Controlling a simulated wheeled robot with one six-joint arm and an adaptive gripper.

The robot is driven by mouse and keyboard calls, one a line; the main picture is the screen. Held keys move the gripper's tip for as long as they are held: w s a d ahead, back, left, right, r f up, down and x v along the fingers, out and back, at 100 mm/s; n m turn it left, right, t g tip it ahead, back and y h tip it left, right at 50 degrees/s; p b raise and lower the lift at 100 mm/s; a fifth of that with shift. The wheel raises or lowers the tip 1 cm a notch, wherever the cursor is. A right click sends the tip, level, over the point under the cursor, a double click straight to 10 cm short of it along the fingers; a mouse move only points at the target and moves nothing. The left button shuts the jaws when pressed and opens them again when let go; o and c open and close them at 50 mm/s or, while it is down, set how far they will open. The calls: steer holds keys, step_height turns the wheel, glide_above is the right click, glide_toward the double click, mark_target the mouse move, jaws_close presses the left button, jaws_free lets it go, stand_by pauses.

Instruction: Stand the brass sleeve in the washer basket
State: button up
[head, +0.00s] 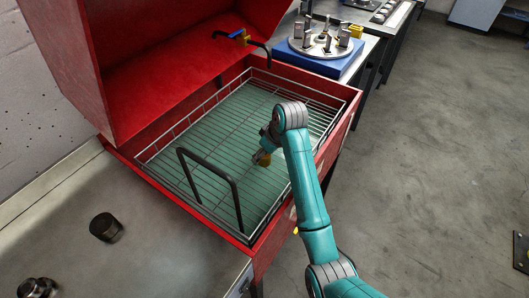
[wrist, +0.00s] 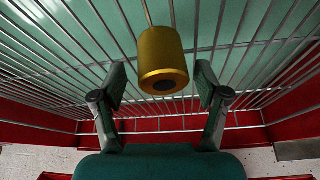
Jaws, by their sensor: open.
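The brass sleeve (wrist: 162,55) is a short gold cylinder with a dark hole in the end facing the wrist camera. It appears to stand on the wires of the washer basket (head: 205,120). My gripper (wrist: 163,85) is open, with one finger on each side of the sleeve's near end. Gaps show between the fingers and the sleeve in the wrist view. In the head view my gripper (head: 259,155) is low inside the basket.
The basket's black handle (head: 208,168) rises at its left front. The red washer tub (head: 345,95) surrounds the basket, with its lid raised behind. A dark cylinder (head: 105,227) stands on the bench at left. A round fixture (head: 322,45) sits beyond. Much of the basket floor is bare.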

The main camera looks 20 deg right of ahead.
steer(key=v, duration=0.7)
steer(key=shift+r, duration=0.3)
steer(key=shift+s, duration=0.1)
